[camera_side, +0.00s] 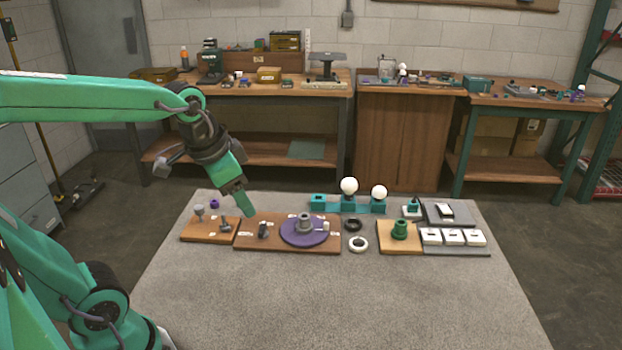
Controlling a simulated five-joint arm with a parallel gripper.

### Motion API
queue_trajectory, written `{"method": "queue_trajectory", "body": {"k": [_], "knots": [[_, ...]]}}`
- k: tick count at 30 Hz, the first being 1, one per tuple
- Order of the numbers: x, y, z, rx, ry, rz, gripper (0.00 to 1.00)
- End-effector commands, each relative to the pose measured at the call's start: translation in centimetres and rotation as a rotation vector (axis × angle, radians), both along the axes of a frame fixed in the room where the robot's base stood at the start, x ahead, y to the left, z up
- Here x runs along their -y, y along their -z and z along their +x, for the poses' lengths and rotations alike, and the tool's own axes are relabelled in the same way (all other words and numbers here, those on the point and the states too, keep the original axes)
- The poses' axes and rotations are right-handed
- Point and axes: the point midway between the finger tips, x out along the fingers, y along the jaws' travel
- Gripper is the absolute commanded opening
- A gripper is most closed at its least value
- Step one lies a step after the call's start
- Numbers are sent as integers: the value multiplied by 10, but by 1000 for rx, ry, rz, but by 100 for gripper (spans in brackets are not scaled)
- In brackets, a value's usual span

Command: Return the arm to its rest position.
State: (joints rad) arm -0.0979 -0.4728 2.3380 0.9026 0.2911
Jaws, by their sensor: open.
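My gripper (245,203) is at the end of my green arm, which reaches in from the left. It points down and slightly right, above the back edge of the wooden boards on the grey table. It is open, and no part shows between its fingers. Just below and right of it is a wooden board (290,248) bearing a purple disc (293,238) with a grey hub (305,222) on it. A small wooden board (205,234) with small grey parts lies below left of the gripper.
Two white bulbs (349,186) (379,192) stand on teal holders at the table's back. A dark ring (353,225) and a white ring (358,244) lie mid-table. A green part (399,229) stands on a board to the right, beside white blocks (453,237). The front of the grey table (330,305) is clear.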

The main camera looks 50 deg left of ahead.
Motion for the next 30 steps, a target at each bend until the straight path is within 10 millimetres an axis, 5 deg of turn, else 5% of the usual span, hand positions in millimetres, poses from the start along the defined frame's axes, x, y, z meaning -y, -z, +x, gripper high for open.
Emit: {"method": "queue_trajectory", "body": {"k": [12,30], "knots": [[25,-2,-48,113,-149,-102,58],[27,-1,-53,123,-167,-117,58]]}}
